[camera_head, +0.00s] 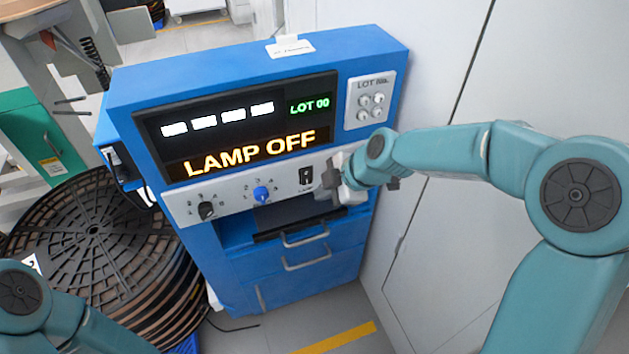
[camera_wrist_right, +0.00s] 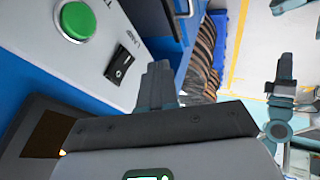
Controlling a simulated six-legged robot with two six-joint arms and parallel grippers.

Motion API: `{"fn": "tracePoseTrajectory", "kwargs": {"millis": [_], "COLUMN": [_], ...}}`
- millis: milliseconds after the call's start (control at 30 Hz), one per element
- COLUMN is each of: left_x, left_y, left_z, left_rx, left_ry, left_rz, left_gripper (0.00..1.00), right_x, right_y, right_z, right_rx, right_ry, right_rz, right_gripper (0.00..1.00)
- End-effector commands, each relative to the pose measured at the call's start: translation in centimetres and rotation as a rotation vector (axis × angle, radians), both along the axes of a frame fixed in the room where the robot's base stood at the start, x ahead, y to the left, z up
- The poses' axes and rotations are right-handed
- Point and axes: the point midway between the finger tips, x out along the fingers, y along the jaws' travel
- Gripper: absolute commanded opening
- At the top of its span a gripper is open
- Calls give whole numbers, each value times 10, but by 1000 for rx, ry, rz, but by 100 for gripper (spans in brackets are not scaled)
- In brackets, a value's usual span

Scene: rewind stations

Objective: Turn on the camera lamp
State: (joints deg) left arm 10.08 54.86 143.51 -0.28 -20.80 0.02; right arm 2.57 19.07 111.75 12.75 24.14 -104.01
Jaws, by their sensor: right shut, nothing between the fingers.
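The blue station's display (camera_head: 248,150) reads LAMP OFF in orange. The black lamp switch (camera_head: 306,175) is a small rocker on the light grey strip below the display, labelled LAMP. In the right wrist view the switch (camera_wrist_right: 121,66) lies left of my fingers, with the LAMP label beside it. My right gripper (camera_head: 330,188) is shut and empty, just right of the switch in the head view. In the wrist view its closed fingers (camera_wrist_right: 158,82) appear apart from the switch. My left arm shows at the lower left; its gripper is not seen.
Left of the switch are a blue knob (camera_head: 262,194) and a black knob (camera_head: 207,210). A green button (camera_wrist_right: 76,20) is near the switch in the wrist view. Drawers with handles (camera_head: 305,238) are below. Black reels (camera_head: 95,245) stand left; a pale wall rises right.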

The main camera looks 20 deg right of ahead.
Motion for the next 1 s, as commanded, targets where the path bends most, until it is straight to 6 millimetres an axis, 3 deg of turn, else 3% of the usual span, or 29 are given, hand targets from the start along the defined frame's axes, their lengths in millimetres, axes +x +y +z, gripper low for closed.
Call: {"fn": "tracePoseTrajectory", "kwargs": {"millis": [67,300,767,867,1000], "left_x": [0,0,0,0,0], "left_y": [0,0,0,0,0], "left_z": [1,13,13,4,-26], "left_rx": [0,0,0,0,0], "left_ry": [0,0,0,0,0], "left_rz": [0,0,0,0,0], "left_gripper": [43,43,43,43,43], "right_x": [7,41,48,49,52], "right_y": [7,7,7,7,7], "right_z": [-14,-16,-18,-22,-30], "right_rx": [1,0,0,0,1], "right_ry": [5,-1,-1,-9,-48], "right_rz": [2,0,0,0,0], "right_gripper": [0,0,0,0,0]}}
